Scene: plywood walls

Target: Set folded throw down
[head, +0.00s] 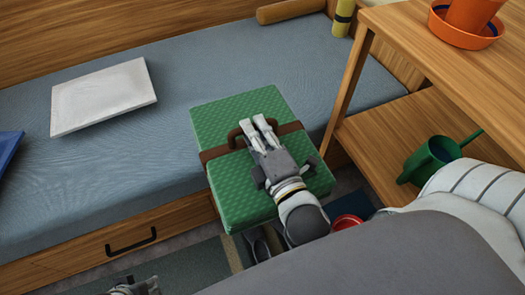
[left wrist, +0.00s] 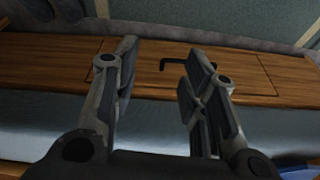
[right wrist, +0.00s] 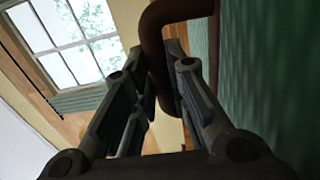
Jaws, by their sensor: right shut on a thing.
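The folded throw (head: 232,196) is a green textured block with a brown strap and a brown handle (head: 235,137). It overlaps the front edge of the bed (head: 185,85) in the head view; I cannot tell whether it touches the mattress. My right gripper (head: 260,124) is shut on the handle, which also shows between its fingers in the right wrist view (right wrist: 155,50). The throw's green side (right wrist: 270,75) fills the right of that view. My left gripper (left wrist: 158,68) is open and empty, facing the wooden drawer front; only a bit shows at the head view's bottom edge.
A white flat cushion (head: 104,96) and a blue item (head: 8,150) lie on the bed at left. A wooden shelf unit (head: 395,120) stands at right, with an orange pot (head: 470,14) on top and a green watering can (head: 432,158) lower down. Mattress between cushion and throw is clear.

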